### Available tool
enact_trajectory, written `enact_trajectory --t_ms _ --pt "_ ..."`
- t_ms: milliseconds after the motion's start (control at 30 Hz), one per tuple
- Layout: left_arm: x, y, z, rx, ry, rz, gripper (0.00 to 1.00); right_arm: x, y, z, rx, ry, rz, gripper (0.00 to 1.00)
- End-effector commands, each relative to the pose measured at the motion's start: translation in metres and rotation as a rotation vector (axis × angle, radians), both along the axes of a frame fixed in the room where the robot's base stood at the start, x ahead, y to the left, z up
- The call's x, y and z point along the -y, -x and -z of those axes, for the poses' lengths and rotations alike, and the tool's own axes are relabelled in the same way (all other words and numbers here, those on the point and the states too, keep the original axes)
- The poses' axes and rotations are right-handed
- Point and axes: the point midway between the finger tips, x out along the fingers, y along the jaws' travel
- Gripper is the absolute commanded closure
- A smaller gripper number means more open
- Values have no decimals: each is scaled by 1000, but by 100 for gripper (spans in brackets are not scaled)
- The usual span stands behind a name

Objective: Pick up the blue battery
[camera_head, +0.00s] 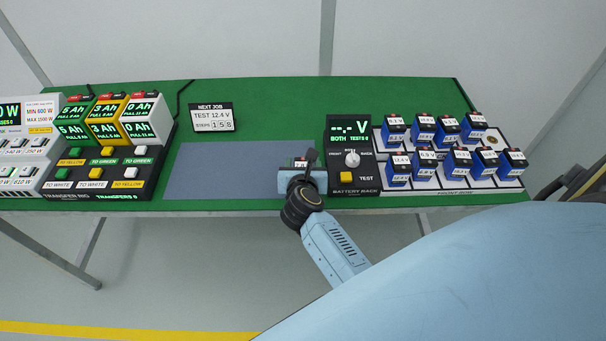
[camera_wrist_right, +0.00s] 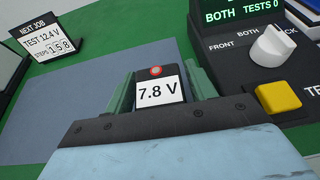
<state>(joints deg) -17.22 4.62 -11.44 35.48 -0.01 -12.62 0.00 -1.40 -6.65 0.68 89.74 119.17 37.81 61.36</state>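My right gripper (camera_head: 300,164) is over the right part of the grey mat, beside the tester. Its fingers close on both sides of a battery (camera_wrist_right: 160,92) with a black top, a red terminal and a "7.8 V" label. Only its top and label show; its body colour is hidden, and I cannot tell whether it touches the mat. Several blue batteries with white labels stand upright in two rows on the battery rack (camera_head: 523,185), among them a front one (camera_head: 458,165) and a back one (camera_head: 423,132). My left gripper is not in view.
The black tester (camera_head: 340,130) with a white knob and yellow TEST button stands between mat (camera_head: 215,178) and rack. A "TEST 12.4 V" card (camera_head: 212,118) stands behind the mat. A transfer rig (camera_head: 85,193) with green, yellow and white units is left. Most of the mat is clear.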

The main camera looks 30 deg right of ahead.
Motion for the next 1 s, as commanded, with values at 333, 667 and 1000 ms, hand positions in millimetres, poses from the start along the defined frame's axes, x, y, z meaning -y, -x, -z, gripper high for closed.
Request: enact_trajectory --t_ms 333,667,1000 --pt "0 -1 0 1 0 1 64 0 0 0 -1 1 0 90" --pt "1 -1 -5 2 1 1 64 0 0 -11 2 0 0 91" --pt "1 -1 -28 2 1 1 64 0 0 -77 5 0 1 91"
